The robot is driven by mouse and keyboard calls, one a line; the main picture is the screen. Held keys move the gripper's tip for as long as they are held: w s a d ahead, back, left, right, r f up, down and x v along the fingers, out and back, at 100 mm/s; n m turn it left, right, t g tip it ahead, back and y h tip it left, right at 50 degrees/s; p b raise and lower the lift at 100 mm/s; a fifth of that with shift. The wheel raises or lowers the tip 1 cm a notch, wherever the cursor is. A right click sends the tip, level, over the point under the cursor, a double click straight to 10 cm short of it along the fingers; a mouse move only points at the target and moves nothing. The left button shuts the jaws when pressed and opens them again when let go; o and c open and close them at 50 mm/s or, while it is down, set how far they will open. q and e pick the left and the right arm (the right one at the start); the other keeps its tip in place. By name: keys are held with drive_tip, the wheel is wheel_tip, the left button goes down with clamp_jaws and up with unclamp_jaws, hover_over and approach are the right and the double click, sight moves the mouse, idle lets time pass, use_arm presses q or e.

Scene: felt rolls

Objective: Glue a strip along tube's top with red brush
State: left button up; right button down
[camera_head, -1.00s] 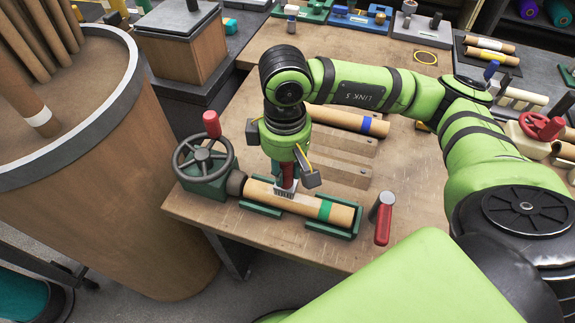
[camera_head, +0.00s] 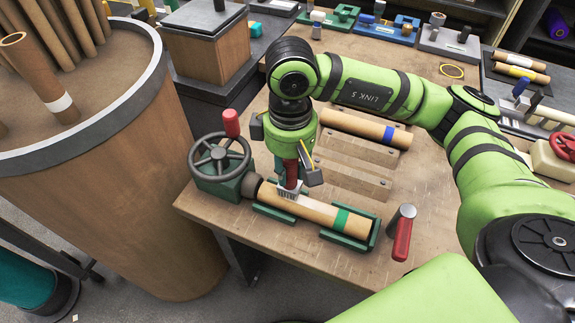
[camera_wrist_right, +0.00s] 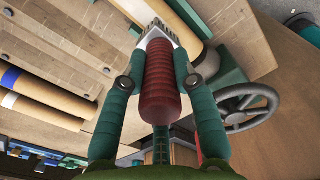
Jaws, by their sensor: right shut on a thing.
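A cardboard tube (camera_head: 315,213) with a green band lies in a green cradle (camera_head: 347,242), its left end at the grey hub of a handwheel fixture (camera_head: 220,160). My right gripper (camera_head: 292,178) is above the tube's left part. It is shut on the red handle of a brush (camera_wrist_right: 160,85), which points bristles down. The pale bristles (camera_head: 289,189) are at the tube's top near its left end; whether they touch I cannot tell. In the right wrist view the fingers flank the red handle. My left gripper is not in view.
A red-handled tool with a grey cylinder (camera_head: 402,235) stands right of the cradle. A tube with a blue band (camera_head: 365,128) lies behind on wooden blocks (camera_head: 345,178). A large round bin (camera_head: 110,170) of tubes stands left, close to the bench.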

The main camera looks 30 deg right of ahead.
drive_tip(key=shift+s+d+f+b, duration=0.2)
drive_tip(key=shift+s+d+b, duration=0.45)
drive_tip(key=shift+s, duration=0.1)
drive_tip(key=shift+s+d, duration=0.2)
drive_tip(key=shift+s, duration=0.15)
drive_tip(key=shift+s+d, duration=0.1)
drive_tip(key=shift+s+d+b, duration=0.4)
drive_tip(key=shift+b, duration=0.25)
drive_tip(key=shift+s+d+b, duration=0.45)
drive_tip(key=shift+s+d, duration=0.1)
drive_tip(key=shift+s, duration=0.1)
drive_tip(key=shift+s+d+r, duration=0.1)
drive_tip(key=shift+r, duration=0.05)
